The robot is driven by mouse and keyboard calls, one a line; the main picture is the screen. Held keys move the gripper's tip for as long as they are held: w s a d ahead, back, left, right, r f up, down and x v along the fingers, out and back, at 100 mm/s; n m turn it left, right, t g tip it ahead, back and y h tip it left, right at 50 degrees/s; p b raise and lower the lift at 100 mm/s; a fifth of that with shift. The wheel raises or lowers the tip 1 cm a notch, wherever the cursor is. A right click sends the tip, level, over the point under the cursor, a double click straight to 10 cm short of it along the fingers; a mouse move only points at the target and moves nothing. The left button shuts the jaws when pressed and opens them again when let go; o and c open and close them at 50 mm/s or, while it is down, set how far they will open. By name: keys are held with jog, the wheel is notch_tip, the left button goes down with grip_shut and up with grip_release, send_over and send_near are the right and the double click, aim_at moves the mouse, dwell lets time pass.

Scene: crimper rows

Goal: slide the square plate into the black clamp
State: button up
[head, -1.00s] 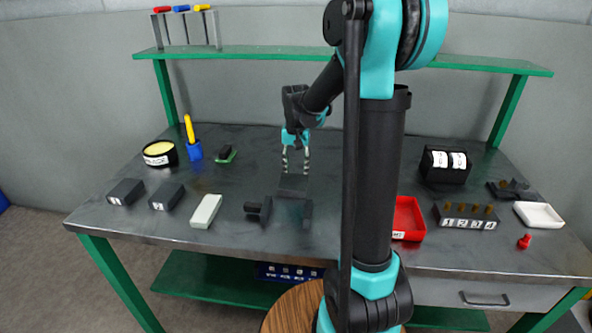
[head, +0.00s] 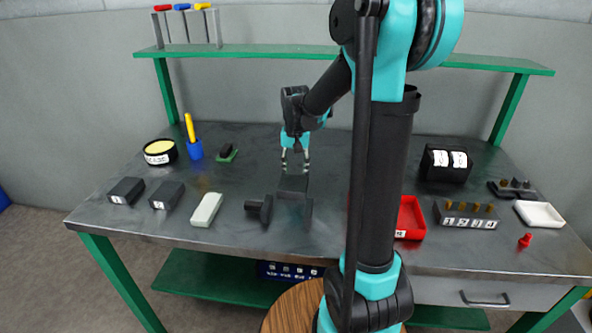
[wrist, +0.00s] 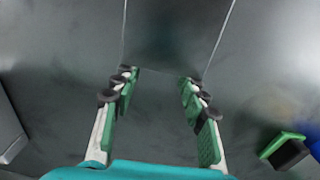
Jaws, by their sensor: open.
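The square plate (head: 293,185) is dark grey, nearly the colour of the bench. It lies just in front of my gripper in the head view, at the back of the clamp. In the wrist view the plate (wrist: 176,35) runs off the top edge. The black clamp (head: 260,208) stands near the bench's front, with a knobbed part on the left and an upright block on the right. I cannot tell how far the plate is between them. My gripper (head: 295,172) points down and is open. Its fingertips (wrist: 158,77) are apart, by the plate's near edge.
A pale block (head: 206,210) and two dark blocks lie left of the clamp. A red tray (head: 411,218) and a numbered peg block (head: 466,215) are to the right. A green-based black piece (head: 227,154) and a blue holder (head: 196,150) stand back left. A green shelf (head: 270,52) spans the back.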

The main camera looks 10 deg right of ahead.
aim_at(290, 203)
jog(key=shift+s+a, duration=0.6)
jog(key=shift+s, duration=1.25)
jog(key=shift+s+a, duration=0.6)
jog(key=shift+s, duration=1.3)
jog(key=shift+s+a, duration=0.6)
jog(key=shift+s, duration=1.25)
notch_tip(290, 203, up, 7)
jog(key=w, duration=0.1)
jog(key=shift+d, duration=0.2)
jog(key=shift+w, duration=0.1)
